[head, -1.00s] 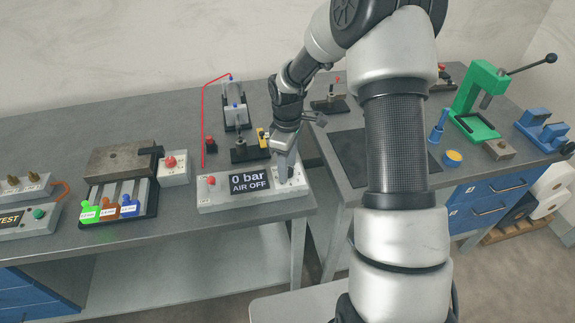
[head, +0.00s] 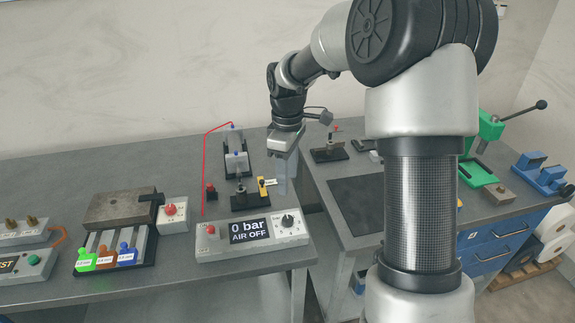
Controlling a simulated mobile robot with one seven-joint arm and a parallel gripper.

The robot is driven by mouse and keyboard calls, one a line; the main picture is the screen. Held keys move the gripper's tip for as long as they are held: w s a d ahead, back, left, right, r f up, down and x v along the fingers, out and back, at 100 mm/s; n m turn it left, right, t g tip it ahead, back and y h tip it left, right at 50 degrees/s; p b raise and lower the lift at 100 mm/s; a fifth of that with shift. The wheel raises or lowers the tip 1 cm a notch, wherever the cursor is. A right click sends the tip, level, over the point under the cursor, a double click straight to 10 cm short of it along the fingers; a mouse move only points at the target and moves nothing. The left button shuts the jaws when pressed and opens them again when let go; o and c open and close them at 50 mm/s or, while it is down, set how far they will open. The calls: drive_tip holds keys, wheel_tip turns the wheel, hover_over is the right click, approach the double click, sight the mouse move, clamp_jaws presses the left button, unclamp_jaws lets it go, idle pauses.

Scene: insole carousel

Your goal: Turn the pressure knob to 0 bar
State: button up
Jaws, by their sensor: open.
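The pressure knob (head: 287,220) is a small black dial with a white mark, at the right end of a grey control box (head: 213,254). The box's dark display (head: 249,231) reads "0 bar" and "AIR OFF". A red button (head: 211,229) sits at the box's left end. My gripper (head: 281,188) points down above and behind the knob, apart from it. It is open and holds nothing that I can see. The knob is in full view.
Behind the box stand a black fixture (head: 243,200) with a yellow part and a cylinder unit (head: 236,163) with a red hose. To the left is a metal block (head: 123,211) with coloured tags. A dark mat (head: 357,202) lies on the right bench.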

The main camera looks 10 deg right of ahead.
drive_tip(key=shift+r, duration=1.55)
drive_tip(key=s+r+m+t+h+p, duration=0.1)
drive_tip(key=s+r+m+t+p, duration=0.3)
drive_tip(key=s+r, duration=0.8)
drive_tip(key=s+r+m+t+y, duration=0.1)
drive_tip(key=s+r+m, duration=0.1)
drive_tip(key=s+m, duration=0.5)
drive_tip(key=s, duration=0.6)
drive_tip(key=shift+s+r+t+b, duration=0.15)
drive_tip(key=shift+s+t+b, duration=0.15)
drive_tip(key=shift+s+b, duration=0.1)
